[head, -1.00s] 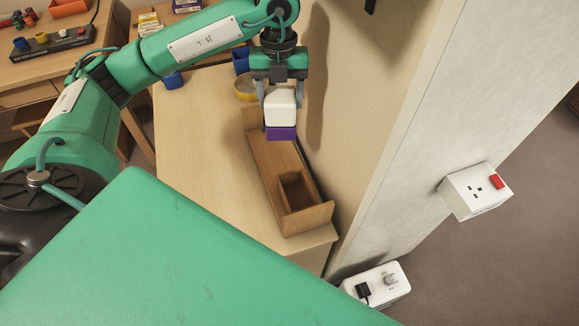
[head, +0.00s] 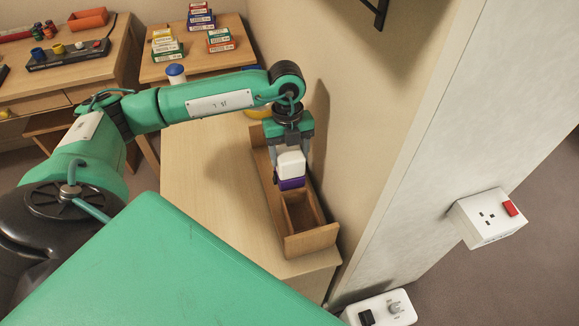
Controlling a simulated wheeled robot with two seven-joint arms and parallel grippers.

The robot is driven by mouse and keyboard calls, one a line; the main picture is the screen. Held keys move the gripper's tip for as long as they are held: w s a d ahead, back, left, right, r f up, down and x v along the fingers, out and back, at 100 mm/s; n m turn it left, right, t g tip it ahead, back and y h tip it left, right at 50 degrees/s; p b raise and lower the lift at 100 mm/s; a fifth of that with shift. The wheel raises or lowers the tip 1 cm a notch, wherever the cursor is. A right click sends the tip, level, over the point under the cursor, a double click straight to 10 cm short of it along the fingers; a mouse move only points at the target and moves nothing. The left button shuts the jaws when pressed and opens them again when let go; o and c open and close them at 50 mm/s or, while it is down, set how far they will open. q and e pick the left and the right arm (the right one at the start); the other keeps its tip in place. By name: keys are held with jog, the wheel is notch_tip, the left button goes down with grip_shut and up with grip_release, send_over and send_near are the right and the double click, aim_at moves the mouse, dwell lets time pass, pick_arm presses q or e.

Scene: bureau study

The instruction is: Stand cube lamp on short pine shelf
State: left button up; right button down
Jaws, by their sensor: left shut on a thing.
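The cube lamp has a white cube (head: 291,162) on a purple base. My left gripper (head: 290,152) is shut on it from above and holds it upright. The short pine shelf (head: 312,241) is a long low wooden piece with raised ends and a small open box part towards its near end. It stands on the pale wooden desk (head: 205,170) beside the wall. The lamp appears over the shelf's middle, just behind the box part. I cannot tell whether its base touches the shelf. My right gripper is not in view.
The wall (head: 345,130) runs close along the shelf's right side. A blue-topped item (head: 176,74) and a partly hidden yellow bowl (head: 258,113) are near the far side. Small boxes (head: 220,41) stand on a table behind. The desk left of the shelf is clear.

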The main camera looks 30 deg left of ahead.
pick_arm(q)
jog(key=shift+f, duration=2.7)
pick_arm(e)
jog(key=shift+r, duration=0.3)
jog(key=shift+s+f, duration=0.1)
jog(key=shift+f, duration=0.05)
pick_arm(q)
jog(key=o, duration=1.3)
jog(key=shift+o, duration=1.4)
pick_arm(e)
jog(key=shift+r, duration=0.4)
pick_arm(q)
jog(key=shift+r, duration=0.1)
